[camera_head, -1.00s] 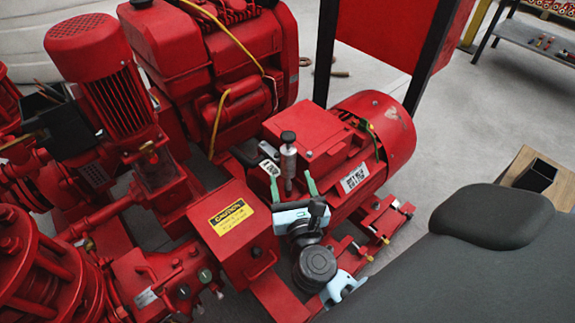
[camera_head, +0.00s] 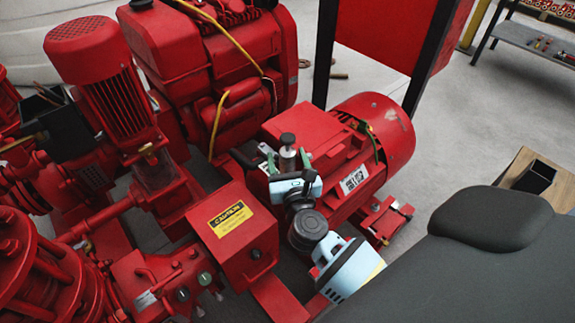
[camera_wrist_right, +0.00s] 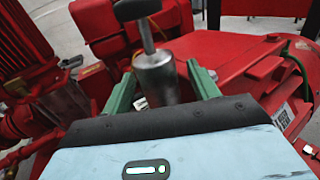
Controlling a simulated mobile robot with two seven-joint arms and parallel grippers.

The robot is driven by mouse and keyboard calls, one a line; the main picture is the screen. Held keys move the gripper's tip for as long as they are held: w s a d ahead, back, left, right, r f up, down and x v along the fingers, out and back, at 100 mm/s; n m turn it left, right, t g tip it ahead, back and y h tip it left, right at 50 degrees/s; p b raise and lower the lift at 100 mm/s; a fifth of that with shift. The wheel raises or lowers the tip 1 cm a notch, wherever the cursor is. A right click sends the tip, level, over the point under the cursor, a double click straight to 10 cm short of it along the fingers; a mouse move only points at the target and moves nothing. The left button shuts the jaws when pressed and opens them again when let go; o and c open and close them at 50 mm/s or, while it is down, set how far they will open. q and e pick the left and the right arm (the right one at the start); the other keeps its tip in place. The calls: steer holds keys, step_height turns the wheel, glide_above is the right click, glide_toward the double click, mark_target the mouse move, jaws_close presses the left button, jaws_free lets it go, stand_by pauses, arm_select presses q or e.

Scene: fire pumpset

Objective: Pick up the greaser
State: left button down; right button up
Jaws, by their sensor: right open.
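The greaser (camera_head: 287,158) is a grey metal cylinder with a thin stem and a black knob on top. It stands roughly upright beside the red motor in the head view; the gripper hides its lower part. In the right wrist view the greaser (camera_wrist_right: 157,78) shows between the two green fingers. My right gripper (camera_head: 288,161), with a light blue body, is open around it, one finger on each side. In the wrist view a gap shows at the right finger; I cannot tell whether the left one touches. My left gripper is not in view.
The red motor (camera_head: 383,128) lies close on the right. A red box with a yellow caution label (camera_head: 230,218) stands front left of the gripper. A red engine (camera_head: 205,60) with yellow hoses rises behind. A wooden table (camera_head: 516,165) with a black box is far right.

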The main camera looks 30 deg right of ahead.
steer(key=c, duration=1.3)
steer(key=shift+o, duration=0.2)
steer(key=shift+r, duration=0.1)
